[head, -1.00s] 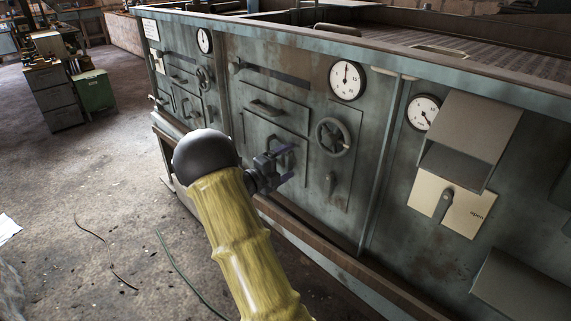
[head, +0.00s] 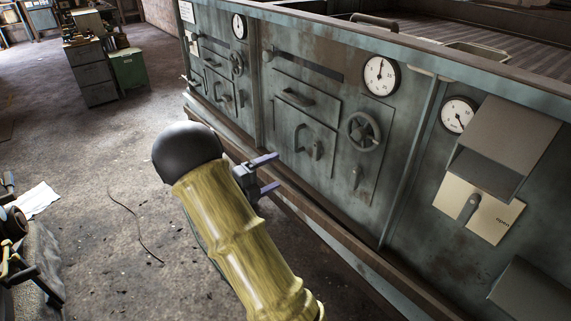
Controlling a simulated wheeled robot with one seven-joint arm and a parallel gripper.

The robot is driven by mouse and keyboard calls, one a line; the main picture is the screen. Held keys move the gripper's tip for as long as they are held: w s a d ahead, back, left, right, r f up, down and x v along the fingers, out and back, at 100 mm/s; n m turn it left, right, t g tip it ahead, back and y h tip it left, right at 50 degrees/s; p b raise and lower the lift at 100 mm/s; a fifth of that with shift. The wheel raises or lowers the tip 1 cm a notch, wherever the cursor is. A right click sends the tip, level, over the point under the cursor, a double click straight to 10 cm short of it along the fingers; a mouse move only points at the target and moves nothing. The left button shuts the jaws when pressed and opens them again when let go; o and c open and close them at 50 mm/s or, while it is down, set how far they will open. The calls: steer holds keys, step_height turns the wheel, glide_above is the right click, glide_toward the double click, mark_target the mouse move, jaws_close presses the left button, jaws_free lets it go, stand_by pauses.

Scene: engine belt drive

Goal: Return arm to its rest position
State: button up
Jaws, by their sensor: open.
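My gripper (head: 268,174) is at the end of my yellow arm (head: 235,230) with its black rounded joint. Its two purple fingers are apart and nothing is between them. The fingers point right, toward the lower front of the grey-green machine panel (head: 330,88). They appear clear of the panel, with the handle (head: 313,148) on a panel door just beyond to the right.
The panel front carries a handwheel (head: 363,132), a round gauge (head: 381,76) and a lever on a cream plate (head: 482,212). A brown ledge (head: 345,235) runs along its base. The concrete floor (head: 100,170) at left is largely clear. Cabinets (head: 90,72) stand behind.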

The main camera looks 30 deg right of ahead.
steer(key=shift+s+a, duration=0.1)
steer(key=shift+a, duration=0.65)
